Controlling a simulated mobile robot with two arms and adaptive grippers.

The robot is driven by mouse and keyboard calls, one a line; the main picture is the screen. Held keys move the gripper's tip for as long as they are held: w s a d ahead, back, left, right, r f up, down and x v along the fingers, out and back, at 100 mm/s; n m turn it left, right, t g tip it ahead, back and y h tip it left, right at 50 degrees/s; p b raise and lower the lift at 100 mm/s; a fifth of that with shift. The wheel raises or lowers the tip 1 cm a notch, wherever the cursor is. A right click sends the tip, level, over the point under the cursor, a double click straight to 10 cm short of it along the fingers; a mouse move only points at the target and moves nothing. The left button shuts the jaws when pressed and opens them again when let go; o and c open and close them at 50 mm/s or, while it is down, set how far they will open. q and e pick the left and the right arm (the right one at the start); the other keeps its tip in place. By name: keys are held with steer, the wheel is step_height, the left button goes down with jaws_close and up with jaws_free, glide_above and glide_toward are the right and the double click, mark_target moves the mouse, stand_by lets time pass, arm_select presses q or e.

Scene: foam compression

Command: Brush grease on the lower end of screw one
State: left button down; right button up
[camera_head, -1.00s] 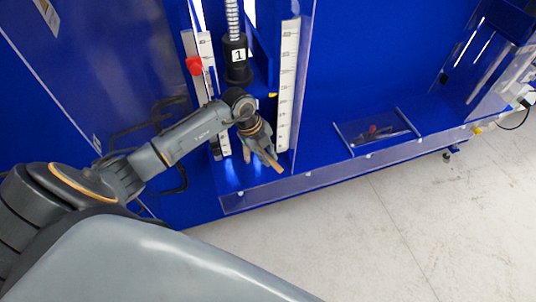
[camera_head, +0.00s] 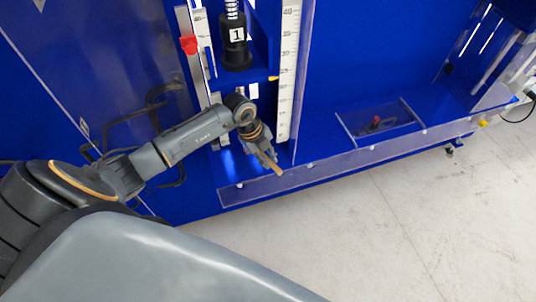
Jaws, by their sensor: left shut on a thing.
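Screw one (camera_head: 232,9) is a silver threaded rod at the top of the view. It runs down into a black block (camera_head: 236,53) with a white label "1". My left gripper (camera_head: 262,151) is below and slightly right of that block, near the front of the blue machine. It is shut on a thin tan stick, which looks like a brush handle (camera_head: 274,165), tilted down to the right. The brush's bristle end is hidden. I cannot make out the screw's lower end behind the block and my arm. My right gripper is out of view.
Upright scales (camera_head: 288,75) flank the screw, with a red marker (camera_head: 189,44) at left. A clear front ledge (camera_head: 330,164) runs along the machine. A shallow tray (camera_head: 358,117) at right holds a small red-ended item (camera_head: 376,122). Open floor (camera_head: 430,210) lies at lower right.

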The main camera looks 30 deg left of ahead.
arm_select(q)
steer(key=shift+f+b, duration=1.15)
steer(key=shift+f, duration=0.75)
steer(key=p+v, duration=0.2)
steer(key=d+p+v, duration=0.1)
steer(key=p+v, duration=0.4)
steer(key=shift+w+d+r+p, duration=0.25)
steer(key=shift+r+p, duration=0.1)
steer(key=shift+r, duration=0.15)
step_height(320, 180, down, 8)
steer(key=b, duration=0.7)
steer(key=shift+r+b, duration=0.2)
steer(key=shift+b, duration=0.1)
